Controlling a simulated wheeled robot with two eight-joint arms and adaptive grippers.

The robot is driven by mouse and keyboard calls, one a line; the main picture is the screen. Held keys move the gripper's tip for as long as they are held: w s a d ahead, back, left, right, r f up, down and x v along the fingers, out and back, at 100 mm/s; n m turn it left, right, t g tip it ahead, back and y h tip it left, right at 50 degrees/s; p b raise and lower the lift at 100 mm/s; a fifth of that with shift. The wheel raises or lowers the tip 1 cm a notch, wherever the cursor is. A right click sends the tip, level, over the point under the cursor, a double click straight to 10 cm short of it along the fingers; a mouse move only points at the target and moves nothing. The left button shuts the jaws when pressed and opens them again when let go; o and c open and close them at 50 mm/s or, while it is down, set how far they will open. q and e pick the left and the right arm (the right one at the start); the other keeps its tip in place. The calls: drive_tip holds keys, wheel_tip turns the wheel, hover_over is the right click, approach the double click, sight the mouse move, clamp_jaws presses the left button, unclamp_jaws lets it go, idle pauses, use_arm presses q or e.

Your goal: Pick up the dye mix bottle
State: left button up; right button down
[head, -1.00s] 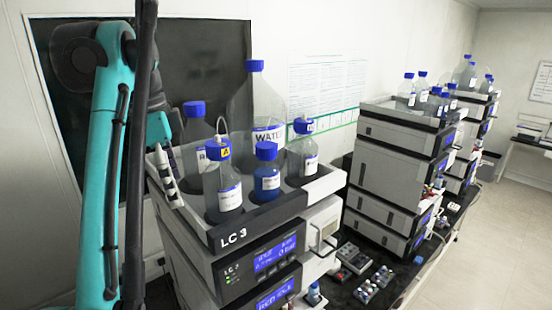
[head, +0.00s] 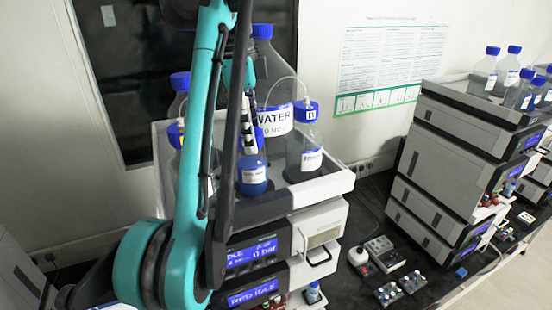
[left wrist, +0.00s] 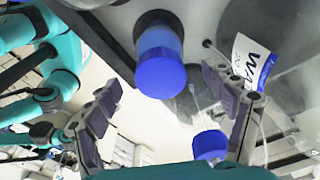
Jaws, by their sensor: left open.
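The bottle with blue liquid (head: 252,172), a small one with a blue cap and white label, stands upright in the top tray of the near stack; its label is too small to read. In the left wrist view its blue cap (left wrist: 160,76) lies between the finger pads, with bluish liquid behind it. My left gripper (left wrist: 162,84) is open, one finger on each side of the cap, with no clear contact. In the head view one finger of my left gripper (head: 247,130) shows at the cap; my arm hides the rest. My right gripper is out of view.
The large WATER bottle (head: 272,75) stands behind, and a tubed bottle (head: 304,140) stands close on the right. Other bottles are partly hidden by my arm. The tray rim (head: 315,190) surrounds them. Another stack (head: 455,130) is at the right.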

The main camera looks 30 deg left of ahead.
sight(253, 157)
use_arm(q)
drive_tip(key=shift+s+a+f, duration=0.3)
drive_tip(key=shift+a+f, duration=0.05)
drive_tip(key=shift+f, duration=0.15)
drive_tip(key=shift+s+f, duration=0.1)
drive_tip(key=shift+f, duration=0.25)
drive_tip(key=shift+w+d+f, duration=0.15)
drive_tip(key=shift+f, duration=0.2)
drive_tip(key=shift+w+d+f, duration=0.15)
drive_tip(key=shift+f, duration=0.2)
drive_tip(key=f, duration=0.3)
drive_tip(key=shift+w, duration=0.2)
drive_tip(key=shift+s+f, duration=0.1)
drive_tip(key=shift+f, duration=0.55)
drive_tip(key=shift+d+f, duration=0.1)
drive_tip(key=c, duration=1.5)
drive_tip(key=shift+c, duration=0.8)
